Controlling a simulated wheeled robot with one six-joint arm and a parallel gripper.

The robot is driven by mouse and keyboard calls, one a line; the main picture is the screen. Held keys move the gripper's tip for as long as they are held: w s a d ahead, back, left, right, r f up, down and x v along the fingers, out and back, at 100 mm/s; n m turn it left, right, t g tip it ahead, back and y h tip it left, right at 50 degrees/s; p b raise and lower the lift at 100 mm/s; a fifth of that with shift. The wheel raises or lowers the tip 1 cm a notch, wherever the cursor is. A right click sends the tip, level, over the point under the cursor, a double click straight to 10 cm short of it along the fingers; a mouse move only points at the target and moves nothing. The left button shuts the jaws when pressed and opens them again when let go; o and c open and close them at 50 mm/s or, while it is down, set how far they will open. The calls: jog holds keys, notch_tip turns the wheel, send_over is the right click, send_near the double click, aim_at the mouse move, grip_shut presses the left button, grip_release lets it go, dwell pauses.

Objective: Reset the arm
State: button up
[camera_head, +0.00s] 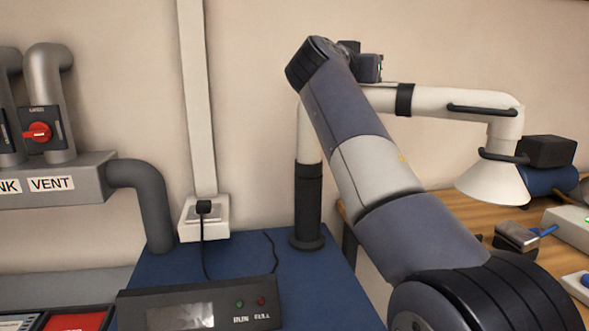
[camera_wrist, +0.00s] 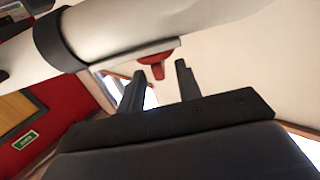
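My arm rises from the lower right of the head view and runs up toward the upper middle, in front of the white extraction arm. In the wrist view my gripper (camera_wrist: 160,85) has its two dark fingers apart, with nothing between them. Beyond the fingers is a red piece (camera_wrist: 157,62) at some distance. My fingers do not show clearly in the head view.
A white extraction arm with a hood (camera_head: 492,184) stands close behind my arm; its pale tube (camera_wrist: 150,25) crosses the wrist view. A dark control box (camera_head: 198,303) sits on the blue surface (camera_head: 300,275). A wooden table (camera_head: 470,223) is at right, pipes with a red switch (camera_head: 38,132) at left.

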jog(key=shift+x, duration=1.15)
jog(key=shift+s+y, duration=0.15)
jog(key=shift+y, duration=0.15)
jog(key=shift+a, duration=0.1)
